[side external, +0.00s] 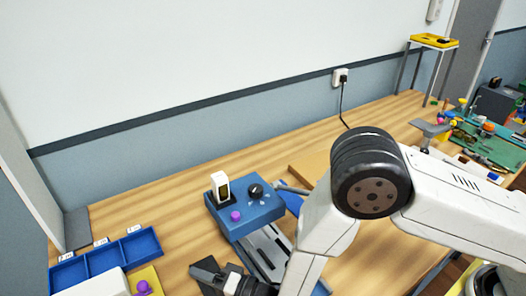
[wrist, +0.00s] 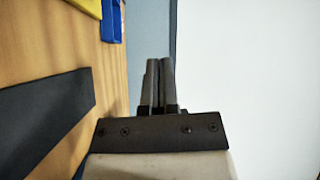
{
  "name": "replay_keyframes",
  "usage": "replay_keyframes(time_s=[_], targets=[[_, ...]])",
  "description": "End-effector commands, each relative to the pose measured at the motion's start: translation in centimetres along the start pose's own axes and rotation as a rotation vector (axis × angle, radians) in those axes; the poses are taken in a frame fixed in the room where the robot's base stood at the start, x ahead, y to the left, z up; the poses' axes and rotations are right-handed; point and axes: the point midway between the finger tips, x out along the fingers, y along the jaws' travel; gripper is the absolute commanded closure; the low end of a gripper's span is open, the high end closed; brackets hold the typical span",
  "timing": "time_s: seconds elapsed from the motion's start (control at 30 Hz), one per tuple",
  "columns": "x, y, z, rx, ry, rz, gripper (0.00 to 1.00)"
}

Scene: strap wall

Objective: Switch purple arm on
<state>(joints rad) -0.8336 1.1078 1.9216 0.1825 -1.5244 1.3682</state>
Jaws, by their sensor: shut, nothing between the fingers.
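A blue box (side external: 262,219) stands on the wooden table in the side view. On its top are a purple knob (side external: 235,216), a black dial (side external: 256,191) and a white upright piece (side external: 220,187) with a dark face. A second purple part (side external: 144,287) sits on a yellow base at the bottom left; I cannot tell which purple part is the arm. My gripper (side external: 206,271) is low in the side view, in front of the blue box and apart from the purple knob. In the wrist view my gripper (wrist: 159,68) is shut and empty, with no purple part visible.
A blue compartment tray (side external: 105,258) lies at the left. A grey slotted rail (side external: 265,253) runs forward from the blue box. A plugged-in cable (side external: 343,103) hangs from the back wall. Green mat and clutter (side external: 485,142) lie at the right. Table behind the box is clear.

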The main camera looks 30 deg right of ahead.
Motion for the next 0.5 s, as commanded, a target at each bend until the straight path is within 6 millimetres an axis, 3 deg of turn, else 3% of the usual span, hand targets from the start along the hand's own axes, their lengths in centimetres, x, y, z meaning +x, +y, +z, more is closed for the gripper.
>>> replay_keyframes(time_s=[0.27,0.5], targets=[[0.3,0.0,0.0,0.000,0.000,0.000,1.00],[2.0,0.0,0.0,0.001,0.001,-0.001,1.00]])
